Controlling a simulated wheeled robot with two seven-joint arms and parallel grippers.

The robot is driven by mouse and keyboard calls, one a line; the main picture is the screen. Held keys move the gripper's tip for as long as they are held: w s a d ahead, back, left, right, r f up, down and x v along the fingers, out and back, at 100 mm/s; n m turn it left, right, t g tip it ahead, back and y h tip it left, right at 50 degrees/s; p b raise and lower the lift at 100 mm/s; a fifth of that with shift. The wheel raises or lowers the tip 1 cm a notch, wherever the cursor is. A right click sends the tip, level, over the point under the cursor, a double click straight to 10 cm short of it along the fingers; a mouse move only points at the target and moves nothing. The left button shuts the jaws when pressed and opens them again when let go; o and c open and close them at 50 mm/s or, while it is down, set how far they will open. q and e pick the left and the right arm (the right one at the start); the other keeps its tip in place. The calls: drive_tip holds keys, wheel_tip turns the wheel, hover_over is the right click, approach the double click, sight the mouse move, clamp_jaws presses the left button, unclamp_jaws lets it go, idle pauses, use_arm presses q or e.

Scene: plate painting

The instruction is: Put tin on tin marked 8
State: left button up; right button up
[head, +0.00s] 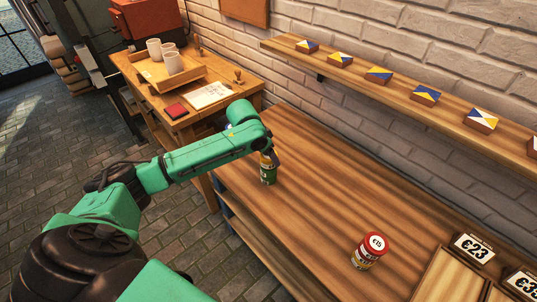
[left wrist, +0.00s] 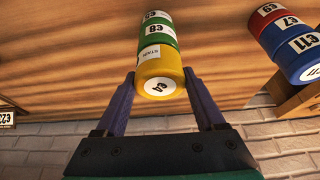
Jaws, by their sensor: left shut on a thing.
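My left gripper (head: 267,150) is at a stack of tins near the left end of the wooden bench. In the left wrist view, my left gripper (left wrist: 160,80) has one finger on each side of a yellow tin (left wrist: 162,68) and is shut on it. The yellow tin's end face is marked 4. Green tins (left wrist: 157,38) line up directly under it; one label looks like 8, but it is turned and hard to read. In the head view, a green tin (head: 268,178) shows below the gripper. I cannot tell whether the yellow tin touches it. My right gripper is not in view.
A red-topped tin (head: 371,244) marked 15 stands on the bench towards the front right. A red and blue tin stack (left wrist: 290,42) stands beside mine in the left wrist view. A shelf (head: 400,95) with small blocks runs along the wall. The bench's middle (head: 340,185) is clear.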

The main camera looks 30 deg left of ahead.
use_arm(q)
drive_tip(key=shift+f, duration=0.2)
drive_tip(key=shift+f, duration=0.1)
drive_tip(key=o, duration=1.5)
drive_tip(key=b+v, duration=0.1)
drive_tip(key=v, duration=1.1)
